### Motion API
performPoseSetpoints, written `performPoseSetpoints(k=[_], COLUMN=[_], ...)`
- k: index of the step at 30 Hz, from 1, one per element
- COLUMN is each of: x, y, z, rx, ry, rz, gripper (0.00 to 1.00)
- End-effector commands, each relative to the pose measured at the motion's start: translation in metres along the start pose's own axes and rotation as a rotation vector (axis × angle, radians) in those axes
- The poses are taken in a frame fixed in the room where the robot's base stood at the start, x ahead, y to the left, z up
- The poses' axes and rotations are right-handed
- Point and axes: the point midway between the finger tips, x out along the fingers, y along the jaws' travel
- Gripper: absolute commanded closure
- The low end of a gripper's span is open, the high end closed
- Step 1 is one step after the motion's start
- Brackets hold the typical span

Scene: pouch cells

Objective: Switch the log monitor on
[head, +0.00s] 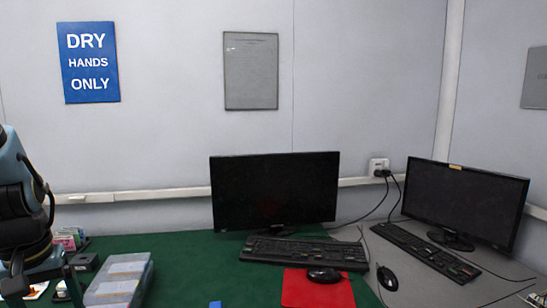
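Two black monitors stand side by side, both with dark screens. One monitor (275,190) is at the back of the green desk, and the other monitor (465,203) is on the grey desk to the right, turned slightly. A small tan label (455,167) sits on the right monitor's top edge. I cannot tell from the picture which one is the log monitor. No power button can be made out on either. My gripper is not in view.
A black keyboard (304,253) and a mouse (324,275) on a red mat (303,293) lie before the left monitor. Another keyboard (425,251) and mouse (387,278) lie before the right one. A clear lidded box (119,281) is at left. Cables run from a wall socket (378,166).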

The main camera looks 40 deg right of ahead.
Motion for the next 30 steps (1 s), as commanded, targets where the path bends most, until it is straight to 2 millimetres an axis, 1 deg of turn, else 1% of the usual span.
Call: performPoseSetpoints(k=[1, 2, 22, 30], x=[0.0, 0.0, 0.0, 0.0], y=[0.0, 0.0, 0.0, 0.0], z=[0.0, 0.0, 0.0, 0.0], rx=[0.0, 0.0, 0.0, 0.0], ry=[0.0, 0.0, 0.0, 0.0], rz=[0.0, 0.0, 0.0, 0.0], gripper=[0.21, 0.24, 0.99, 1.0])
